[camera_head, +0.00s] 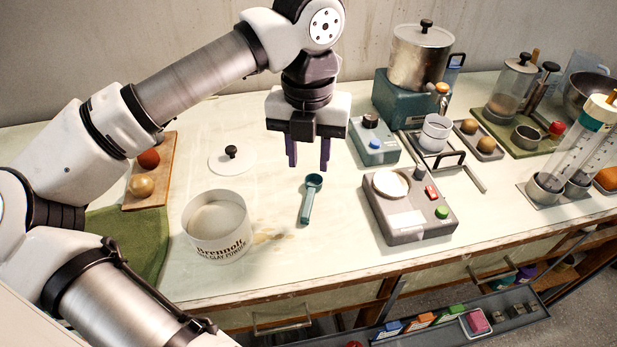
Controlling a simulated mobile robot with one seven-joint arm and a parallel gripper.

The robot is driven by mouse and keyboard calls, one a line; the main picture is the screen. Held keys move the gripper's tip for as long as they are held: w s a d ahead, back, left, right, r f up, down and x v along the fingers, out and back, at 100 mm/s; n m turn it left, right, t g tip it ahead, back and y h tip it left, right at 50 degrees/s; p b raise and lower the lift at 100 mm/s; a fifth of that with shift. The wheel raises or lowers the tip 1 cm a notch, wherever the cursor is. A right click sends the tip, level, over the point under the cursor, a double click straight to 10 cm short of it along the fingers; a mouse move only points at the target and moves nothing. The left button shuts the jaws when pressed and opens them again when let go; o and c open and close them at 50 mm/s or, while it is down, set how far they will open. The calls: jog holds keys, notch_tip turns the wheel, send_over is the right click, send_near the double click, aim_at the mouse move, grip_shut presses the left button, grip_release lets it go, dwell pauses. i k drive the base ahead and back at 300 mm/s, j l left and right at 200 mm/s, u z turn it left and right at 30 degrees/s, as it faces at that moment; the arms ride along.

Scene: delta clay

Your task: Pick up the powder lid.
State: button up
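The powder lid (220,160) is a flat white disc with a black knob, lying flat on the pale table behind the powder tub. The open tub (217,247), a white cylinder labelled as clay powder, holds pale powder. My gripper (308,165) points down, its two dark fingers apart with nothing between them. It hangs to the right of the lid and above the table, behind a teal scoop (311,198) that lies on the tabletop.
A grey scale (409,217) with buttons and a small blue-button box (374,140) stand on the right. A metal pot (420,58) is behind them. A wooden board (151,180) with two balls and a green cloth (130,240) lie left. Table around the lid is clear.

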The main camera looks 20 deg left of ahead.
aim_at(230, 159)
jog(key=u, duration=1.05)
